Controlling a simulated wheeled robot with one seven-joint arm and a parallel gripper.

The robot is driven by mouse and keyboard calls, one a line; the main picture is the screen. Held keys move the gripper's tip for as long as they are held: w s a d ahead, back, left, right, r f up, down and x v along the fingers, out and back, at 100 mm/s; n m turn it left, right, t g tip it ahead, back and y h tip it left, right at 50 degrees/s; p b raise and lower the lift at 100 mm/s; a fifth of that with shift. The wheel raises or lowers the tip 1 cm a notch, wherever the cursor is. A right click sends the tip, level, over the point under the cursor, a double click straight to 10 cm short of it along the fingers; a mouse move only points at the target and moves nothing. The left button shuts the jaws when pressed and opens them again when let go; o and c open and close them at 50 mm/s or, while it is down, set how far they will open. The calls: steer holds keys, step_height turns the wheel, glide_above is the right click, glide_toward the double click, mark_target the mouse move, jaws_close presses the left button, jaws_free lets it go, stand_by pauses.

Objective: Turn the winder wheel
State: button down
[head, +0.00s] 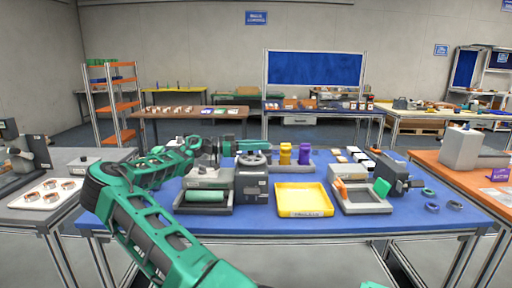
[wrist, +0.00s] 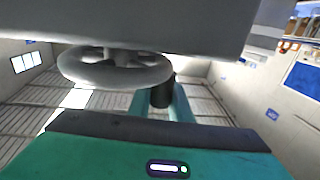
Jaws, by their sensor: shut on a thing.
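In the wrist view, which looks upside down, the wheel (wrist: 115,70) is a grey spoked ring beside the machine's pale body (wrist: 160,22). A dark upright handle (wrist: 161,96) stands at the wheel's rim. My gripper (head: 238,148) reaches in from the left at wheel height. In the wrist view its green fingers (wrist: 162,104) are shut on the handle, one on each side. The fingertips are small and partly hidden in the head view.
A green roller tray (head: 205,197) is left of the machine and a yellow tray (head: 303,200) to its right. Yellow and purple spools (head: 285,153) stand behind. A scanner-like device (head: 392,172) and tape rolls (head: 432,207) are on the right.

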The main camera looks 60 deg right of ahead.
steer(key=shift+w+d+r, duration=0.1)
steer(key=shift+w+r, duration=0.05)
steer(key=shift+w, duration=0.05)
steer(key=c, duration=1.6)
jaws_free()
steer(key=shift+s, duration=0.1)
steer(key=shift+r, duration=0.3)
steer(key=w+a+r, duration=0.1)
steer(key=a+r, duration=0.2)
steer(key=w+a+r, duration=0.1)
steer(key=a+r, duration=0.2)
steer(key=a, duration=0.1)
steer(key=w+a+r, duration=0.1)
steer(key=a+r, duration=0.3)
steer(key=shift+w+a, duration=0.15)
